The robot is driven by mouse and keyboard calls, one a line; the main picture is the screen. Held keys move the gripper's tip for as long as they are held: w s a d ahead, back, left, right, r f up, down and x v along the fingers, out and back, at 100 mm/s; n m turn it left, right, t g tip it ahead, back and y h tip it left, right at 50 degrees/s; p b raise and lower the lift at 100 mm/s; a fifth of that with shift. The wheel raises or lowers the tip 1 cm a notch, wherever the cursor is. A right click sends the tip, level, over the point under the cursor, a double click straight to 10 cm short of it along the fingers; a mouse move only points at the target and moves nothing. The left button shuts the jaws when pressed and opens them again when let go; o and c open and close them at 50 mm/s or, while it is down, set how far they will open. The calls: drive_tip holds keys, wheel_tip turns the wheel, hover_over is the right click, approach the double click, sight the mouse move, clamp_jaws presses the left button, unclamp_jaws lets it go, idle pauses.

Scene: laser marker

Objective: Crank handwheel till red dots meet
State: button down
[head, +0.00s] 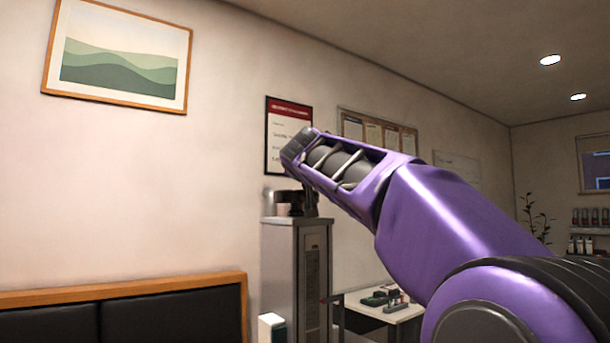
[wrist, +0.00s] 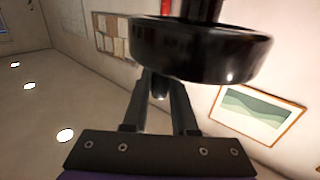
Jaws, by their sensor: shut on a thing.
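The black handwheel (wrist: 205,52) fills the top middle of the wrist view, close to the camera. In the head view, dark parts (head: 289,203) sit on top of a tall grey column (head: 281,270), partly covered by my arm. My gripper (wrist: 160,82) reaches up to the underside of the wheel's rim. Its two fingers are shut on a small dark handle (wrist: 158,92) just below the rim. The fingertips are partly hidden by the wheel. I cannot make out the red dots of the laser in either view.
A white table (head: 385,310) with small green and dark items stands right of the column. A black padded bench with a wooden frame (head: 120,291) is at the lower left. Framed pictures and a pinboard (head: 378,132) hang on the wall. My purple arm covers the right middle.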

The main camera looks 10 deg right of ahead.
drive_tip(key=shift+s+d+f+m+g+h, duration=0.1)
drive_tip(key=shift+m+g+h, duration=0.1)
drive_tip(key=shift+m+h, duration=0.3)
drive_tip(key=shift+s+d+m+g+h, duration=0.1)
drive_tip(key=shift+m+g+h, duration=0.15)
drive_tip(key=shift+h, duration=0.45)
drive_tip(key=c, duration=0.7)
unclamp_jaws()
drive_tip(key=shift+s+a, duration=0.1)
